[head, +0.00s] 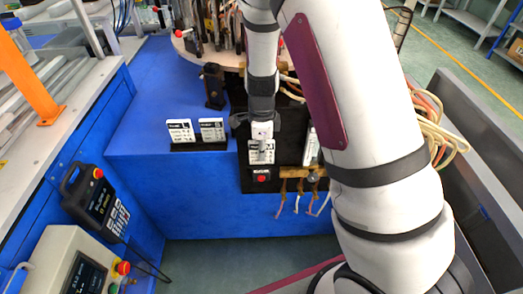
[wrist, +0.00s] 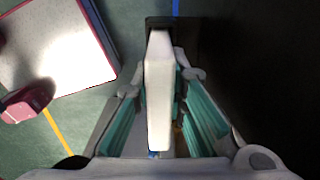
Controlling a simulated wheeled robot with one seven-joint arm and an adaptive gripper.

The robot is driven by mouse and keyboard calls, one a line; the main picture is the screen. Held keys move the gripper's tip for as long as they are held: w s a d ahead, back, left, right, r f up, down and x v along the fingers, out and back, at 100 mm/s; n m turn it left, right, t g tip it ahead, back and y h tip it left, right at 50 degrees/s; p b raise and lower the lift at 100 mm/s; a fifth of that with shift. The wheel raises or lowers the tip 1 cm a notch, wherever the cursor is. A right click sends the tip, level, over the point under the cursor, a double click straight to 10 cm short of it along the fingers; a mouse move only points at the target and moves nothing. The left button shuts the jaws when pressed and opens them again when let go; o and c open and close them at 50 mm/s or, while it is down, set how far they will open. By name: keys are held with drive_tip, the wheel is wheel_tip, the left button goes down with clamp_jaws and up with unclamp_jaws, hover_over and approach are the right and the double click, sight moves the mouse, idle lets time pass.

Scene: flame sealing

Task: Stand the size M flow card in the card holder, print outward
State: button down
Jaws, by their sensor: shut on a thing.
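My gripper (head: 262,124) points down in front of the black panel and is shut on a white flow card (head: 262,152). In the head view the card hangs upright below the fingers, its printed face towards the camera; its size letter is too small to read. In the wrist view the card (wrist: 159,95) shows edge-on as a long white slab between the teal finger pads. A dark block (wrist: 160,24) lies around its far end. I cannot tell whether the card's lower edge touches a holder. A black rack (head: 198,146) with two printed cards stands to the left.
The black panel (head: 286,133) has a red button (head: 261,178) below the card. The blue bench top (head: 150,100) is clear on the left.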

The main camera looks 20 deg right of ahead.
drive_tip(key=shift+f, duration=0.15)
drive_tip(key=c, duration=1.6)
unclamp_jaws()
wheel_tip(320, 180, up, 12)
drive_tip(key=shift+r+p, duration=0.25)
drive_tip(key=shift+p, duration=0.2)
drive_tip(key=s+r+n+t, duration=0.2)
drive_tip(key=s+r+n, duration=0.6)
drive_tip(key=s+n, duration=0.2)
drive_tip(key=s+r+n+t, duration=0.2)
drive_tip(key=s+r+n, duration=0.6)
drive_tip(key=s+n, duration=0.3)
drive_tip(key=shift+s+d+r+n, duration=0.2)
drive_tip(key=shift+s+r+n, duration=0.15)
drive_tip(key=shift+s, duration=1.75)
